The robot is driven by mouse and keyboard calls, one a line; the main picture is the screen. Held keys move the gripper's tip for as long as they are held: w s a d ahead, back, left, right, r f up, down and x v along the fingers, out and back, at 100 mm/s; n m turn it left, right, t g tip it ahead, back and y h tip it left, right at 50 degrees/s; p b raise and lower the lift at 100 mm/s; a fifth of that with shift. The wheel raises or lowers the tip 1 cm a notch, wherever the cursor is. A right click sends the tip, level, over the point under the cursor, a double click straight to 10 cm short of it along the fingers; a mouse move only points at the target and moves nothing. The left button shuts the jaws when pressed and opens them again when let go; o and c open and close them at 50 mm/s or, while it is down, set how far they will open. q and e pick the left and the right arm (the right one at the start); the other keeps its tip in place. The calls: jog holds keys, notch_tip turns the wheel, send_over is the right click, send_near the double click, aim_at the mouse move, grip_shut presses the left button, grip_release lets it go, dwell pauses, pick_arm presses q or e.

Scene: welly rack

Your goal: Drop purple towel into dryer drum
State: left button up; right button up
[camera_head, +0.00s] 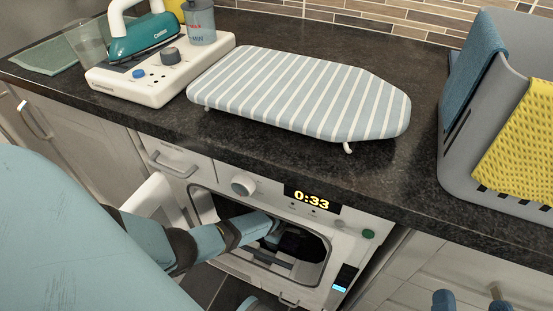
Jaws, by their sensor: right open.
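No purple towel shows in this view. The dryer (365,250) is built in under the counter, with a lit display reading 0:33. Its front opening (318,276) is uncovered, and the drum inside is dark. My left arm reaches in from the left through this opening. My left gripper (289,240) is in the dark of the drum, and its fingers cannot be made out. My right gripper (472,302) shows only as two blue fingertips at the bottom right edge, apart, with nothing seen between them.
A grey basket (452,180) at the right carries a blue towel (474,62) and a yellow towel (522,135). A striped ironing board (300,92) and a teal iron (143,38) on a white base stand on the dark counter (405,182).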

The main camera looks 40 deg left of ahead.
pick_arm(q)
jog(key=shift+f, duration=0.25)
jog(key=o, duration=1)
jog(key=shift+c, duration=0.2)
pick_arm(e)
jog(key=shift+a+r+t, duration=0.1)
jog(key=shift+r+t, duration=0.2)
jog(key=shift+r, duration=0.15)
pick_arm(q)
jog(key=shift+r, duration=0.35)
jog(key=r+p, duration=0.1)
jog(key=r, duration=0.1)
jog(key=r+p, duration=0.2)
jog(key=r, duration=0.1)
jog(key=r+p, duration=0.2)
jog(key=shift+s+d+r, duration=0.15)
jog(key=shift+s+r, duration=0.2)
jog(key=shift+r, duration=0.15)
pick_arm(e)
jog(key=s+d+f+g+h, duration=0.1)
jog(key=d+f+g+h, duration=0.2)
jog(key=f, duration=0.7)
jog(key=shift+s+d+g+h, duration=0.3)
jog(key=shift+d+g, duration=0.25)
jog(key=shift+g, duration=0.55)
